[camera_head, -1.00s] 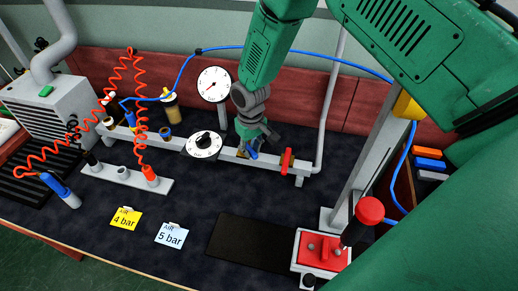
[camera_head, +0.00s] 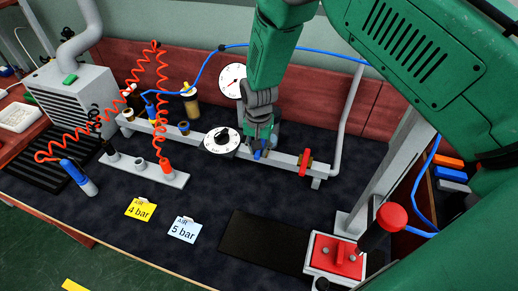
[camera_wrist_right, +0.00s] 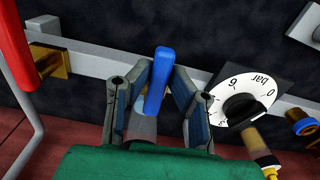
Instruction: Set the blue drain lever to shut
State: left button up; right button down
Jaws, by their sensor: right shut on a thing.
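The blue drain lever (camera_wrist_right: 158,82) stands between the two fingers of my right gripper (camera_wrist_right: 158,92) in the right wrist view. The fingers are on either side of it, and the jaws are shut on it. In the head view the right gripper (camera_head: 262,150) reaches down from above to the grey rail (camera_head: 285,160), and only a small blue part of the lever (camera_head: 257,155) shows below it. My left gripper is not in view.
A red lever (camera_head: 305,162) is on the rail just right of my gripper. A dial marked bar (camera_head: 221,140) is left of it, with a white gauge (camera_head: 232,80) behind. A blue hose crosses behind my arm. The dark mat in front is mostly clear.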

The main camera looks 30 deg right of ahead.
jog(key=shift+s+a+f+m, duration=0.3)
jog(key=shift+m, duration=0.1)
jog(key=c, duration=1.5)
grip_release()
jog(key=shift+c, duration=0.2)
jog(key=shift+o, duration=0.3)
jog(key=shift+w, duration=0.2)
jog(key=shift+r, duration=0.1)
jog(key=shift+w+r, duration=0.1)
notch_tip(320, 180, up, 12)
jog(key=shift+f, duration=0.2)
